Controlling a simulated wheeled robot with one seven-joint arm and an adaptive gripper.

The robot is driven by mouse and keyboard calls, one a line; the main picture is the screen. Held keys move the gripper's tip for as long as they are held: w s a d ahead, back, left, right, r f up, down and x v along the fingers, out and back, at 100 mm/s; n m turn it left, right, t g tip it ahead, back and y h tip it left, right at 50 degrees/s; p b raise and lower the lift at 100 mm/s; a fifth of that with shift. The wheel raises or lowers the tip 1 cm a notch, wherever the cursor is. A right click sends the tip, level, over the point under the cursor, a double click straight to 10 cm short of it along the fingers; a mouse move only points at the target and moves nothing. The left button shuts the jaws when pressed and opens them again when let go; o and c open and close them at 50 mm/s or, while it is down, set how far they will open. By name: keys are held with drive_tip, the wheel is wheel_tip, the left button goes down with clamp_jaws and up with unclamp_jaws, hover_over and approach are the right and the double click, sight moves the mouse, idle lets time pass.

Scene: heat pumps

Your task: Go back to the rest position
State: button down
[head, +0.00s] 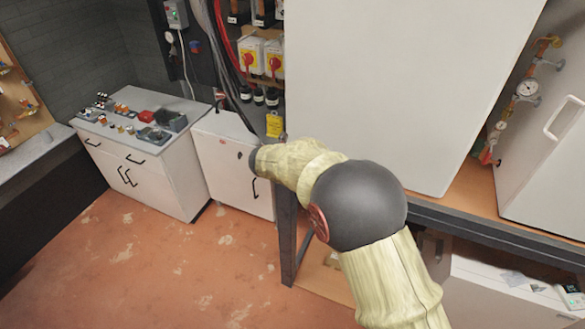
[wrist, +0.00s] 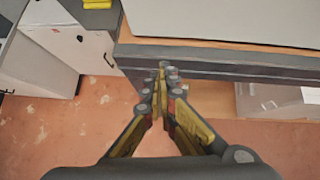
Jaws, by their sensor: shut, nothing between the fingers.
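My gripper (wrist: 166,72) shows in the wrist view with its fingers together and nothing between them. Its tips appear in front of the dark edge of a bench frame (wrist: 220,67); I cannot tell whether they touch it. In the head view my arm, in a pale yellow cover with a dark round joint, reaches up from the lower right. The gripper itself is hidden there behind the arm.
A large white cabinet (head: 400,80) stands on the bench (head: 460,195) at the right. White cupboards (head: 150,185) with parts on top stand at the left. Switches (head: 262,60) and cables hang on the wall. The reddish floor (head: 150,270) is clear at lower left.

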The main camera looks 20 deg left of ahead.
drive_tip(key=s+a+r+n+g+y, duration=0.15)
drive_tip(key=s+a+n+y, duration=0.6)
drive_tip(key=n, duration=0.85)
drive_tip(key=s+d+r+n+g+b, duration=0.1)
drive_tip(key=s+d+n+g+b, duration=0.3)
drive_tip(key=s+n, duration=0.65)
drive_tip(key=s+d+f+n+h+b, duration=0.2)
drive_tip(key=s+d+b, duration=0.5)
drive_tip(key=d, duration=0.8)
drive_tip(key=s+d+f+n+t+h+b, duration=0.1)
drive_tip(key=s+d+f+n+h+b, duration=0.2)
drive_tip(key=s+d+b, duration=0.5)
drive_tip(key=s+d+f+n+t+h+b, duration=0.1)
drive_tip(key=s+d+f+n+b, duration=0.3)
drive_tip(key=d, duration=1.9)
drive_tip(key=s+f+h+b, duration=0.1)
drive_tip(key=s+b, duration=0.2)
drive_tip(key=s, duration=0.1)
drive_tip(key=shift+n+b, duration=0.35)
